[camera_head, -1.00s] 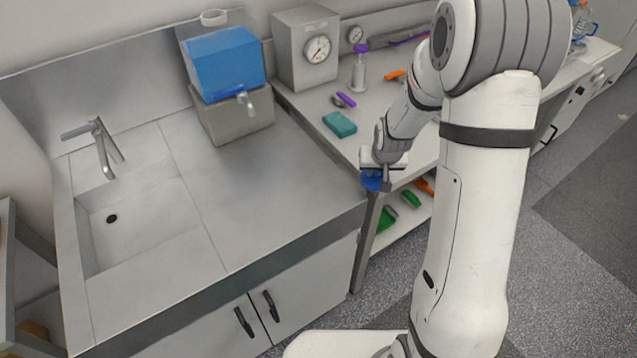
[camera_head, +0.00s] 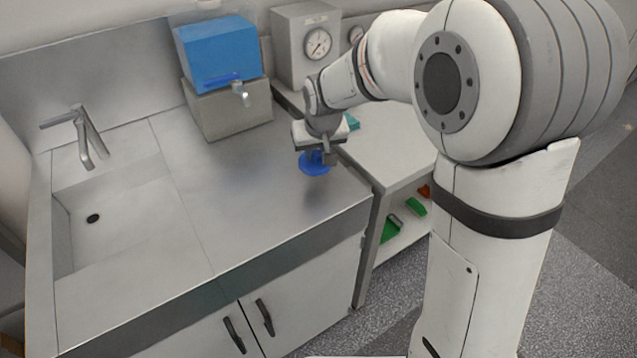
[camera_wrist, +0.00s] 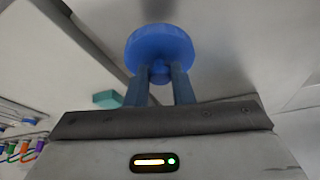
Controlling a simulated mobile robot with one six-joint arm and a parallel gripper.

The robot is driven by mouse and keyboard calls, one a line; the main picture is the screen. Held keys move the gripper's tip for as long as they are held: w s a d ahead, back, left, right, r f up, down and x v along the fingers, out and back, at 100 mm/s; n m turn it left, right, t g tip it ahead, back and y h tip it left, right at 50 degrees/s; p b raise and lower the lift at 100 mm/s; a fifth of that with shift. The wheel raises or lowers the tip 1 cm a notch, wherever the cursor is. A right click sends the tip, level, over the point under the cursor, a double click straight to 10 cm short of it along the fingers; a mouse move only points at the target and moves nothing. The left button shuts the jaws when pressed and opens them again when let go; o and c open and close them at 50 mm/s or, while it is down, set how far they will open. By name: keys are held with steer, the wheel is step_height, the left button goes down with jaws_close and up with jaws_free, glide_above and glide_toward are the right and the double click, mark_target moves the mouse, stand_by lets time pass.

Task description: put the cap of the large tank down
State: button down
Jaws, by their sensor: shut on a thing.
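The blue round cap (camera_head: 315,164) is in my gripper, above the right part of the steel counter. A soft dark patch shows on the counter below it, and a gap seems to lie between cap and counter. In the wrist view my gripper (camera_wrist: 160,78) is shut on the small knob of the cap (camera_wrist: 160,46), whose disc lies beyond the fingertips. In the head view my gripper (camera_head: 321,150) points down.
The steel counter (camera_head: 225,190) is bare between the sink (camera_head: 120,225) and its right edge. A grey gauge box (camera_head: 305,45) stands behind my arm. A lower white bench (camera_head: 395,150) adjoins on the right, with a teal block (camera_head: 352,122) on it.

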mark_target(315, 181)
step_height(315, 181, down, 8)
steer(key=shift+r, duration=0.25)
steer(key=shift+f, duration=0.2)
steer(key=c, duration=1.3)
jaws_free()
steer(key=shift+r, duration=0.1)
steer(key=shift+o, duration=0.2)
